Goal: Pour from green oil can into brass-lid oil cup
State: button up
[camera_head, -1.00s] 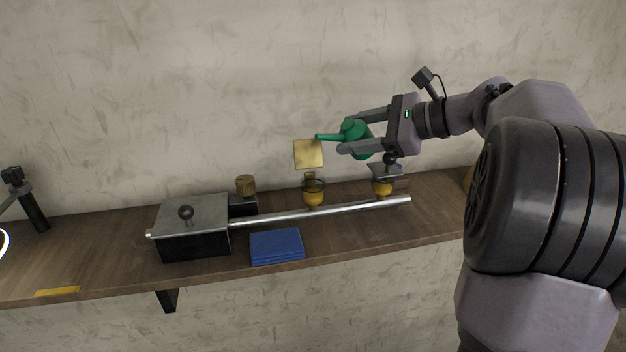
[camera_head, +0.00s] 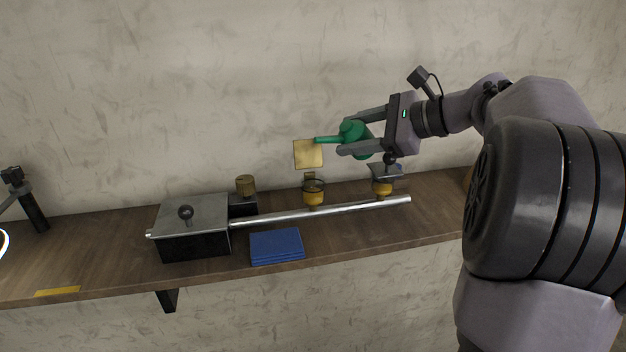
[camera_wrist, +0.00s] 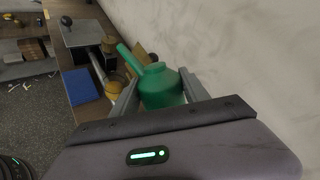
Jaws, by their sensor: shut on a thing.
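My gripper (camera_head: 362,131) is shut on the green oil can (camera_head: 352,137) and holds it above the shelf. The can's spout points left in the head view and tilts slightly; its tip is in front of the raised brass lid (camera_head: 308,154). The brass-lid oil cup (camera_head: 313,194) is amber and open at the top, below the spout tip. In the wrist view the green can (camera_wrist: 160,86) sits between the two fingers, its spout reaching up and left. I cannot see any oil leaving the spout.
A second amber cup (camera_head: 382,188) with a grey lid stands to the right, below my gripper. A metal rod (camera_head: 270,217) runs along the wooden shelf (camera_head: 110,247). A lidded box (camera_head: 193,240), a brown knob (camera_head: 245,185) and blue cloth (camera_head: 277,246) are to the left.

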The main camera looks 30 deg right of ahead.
jog(key=shift+a+f+n+h, duration=0.1)
jog(key=shift+a+n+h, duration=0.05)
jog(key=shift+n+h, duration=0.2)
dwell(3.1)
jog(key=d+r+m+t+y, duration=0.1)
jog(key=d+r+m+y, duration=0.1)
jog(key=d+m+y, duration=0.1)
jog(key=shift+d+r, duration=0.1)
jog(key=shift+r, duration=0.25)
jog(key=shift+s+d+m+t+y, duration=0.1)
jog(key=shift+d+m+t+y, duration=0.2)
jog(key=shift+m+t+y, duration=0.5)
jog(key=shift+d+f+m+y, duration=0.1)
jog(key=shift+d+m+y, duration=0.2)
jog(key=shift+m, duration=0.25)
jog(key=shift+d, duration=0.35)
jog(key=shift+a, duration=0.25)
